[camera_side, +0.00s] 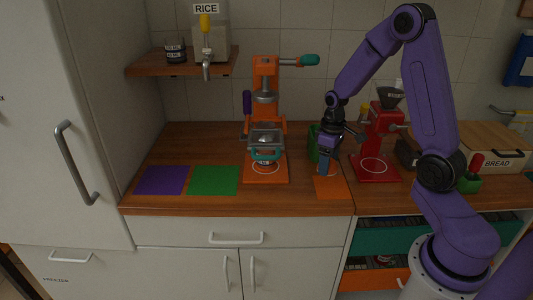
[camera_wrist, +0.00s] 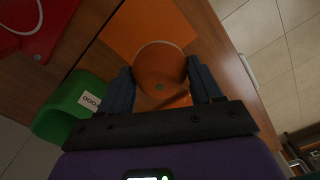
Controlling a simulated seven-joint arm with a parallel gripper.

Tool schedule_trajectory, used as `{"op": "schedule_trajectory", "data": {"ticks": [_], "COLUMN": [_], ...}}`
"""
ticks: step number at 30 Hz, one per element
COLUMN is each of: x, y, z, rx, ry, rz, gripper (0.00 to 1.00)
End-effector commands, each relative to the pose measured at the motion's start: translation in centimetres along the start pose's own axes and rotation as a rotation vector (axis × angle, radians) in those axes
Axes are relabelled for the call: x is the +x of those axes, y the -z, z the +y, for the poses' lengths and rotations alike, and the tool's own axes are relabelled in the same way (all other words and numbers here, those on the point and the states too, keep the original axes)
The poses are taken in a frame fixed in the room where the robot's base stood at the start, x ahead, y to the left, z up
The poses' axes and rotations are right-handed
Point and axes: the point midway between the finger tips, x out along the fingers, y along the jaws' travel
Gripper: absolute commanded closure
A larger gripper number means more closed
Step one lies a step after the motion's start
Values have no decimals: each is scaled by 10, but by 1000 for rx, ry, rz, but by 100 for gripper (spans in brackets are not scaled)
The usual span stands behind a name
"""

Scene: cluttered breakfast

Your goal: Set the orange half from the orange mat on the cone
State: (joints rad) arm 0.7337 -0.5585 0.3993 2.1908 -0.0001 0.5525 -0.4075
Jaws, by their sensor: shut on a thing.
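The orange half (camera_wrist: 160,66) sits between the two blue fingers of my gripper (camera_wrist: 163,82) in the wrist view, its round peel side facing the camera. My gripper is shut on it. In the side view my gripper (camera_side: 325,168) points down over the orange mat (camera_side: 331,188); the fruit is hard to make out there. The orange mat also shows in the wrist view (camera_wrist: 143,22), beyond the fruit. The orange juicer press (camera_side: 265,75) stands left of my gripper. A greyish bowl (camera_side: 266,139) with a teal handle sits in it; the cone seems to be inside, but is not clear.
A green bin (camera_wrist: 72,108) stands close beside my gripper, and shows in the side view (camera_side: 313,145). A red grinder (camera_side: 385,135) stands to the right. The press lever (camera_side: 308,60) sticks out right. Purple (camera_side: 161,181) and green (camera_side: 213,181) mats lie empty at left.

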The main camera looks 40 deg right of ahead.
Motion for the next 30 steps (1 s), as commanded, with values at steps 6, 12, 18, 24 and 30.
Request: {"op": "schedule_trajectory", "data": {"ticks": [6,12,18,24,30], "x": [-3,0,29,50,42], "y": [16,17,7,27,67], "z": [-69,-129,-160,-196,-236], "rx": [91,196,290,344,352], "ry": [0,0,-2,0,3], "rz": [1,-1,-7,2,7], "gripper": [65,65,65,65,65]}}
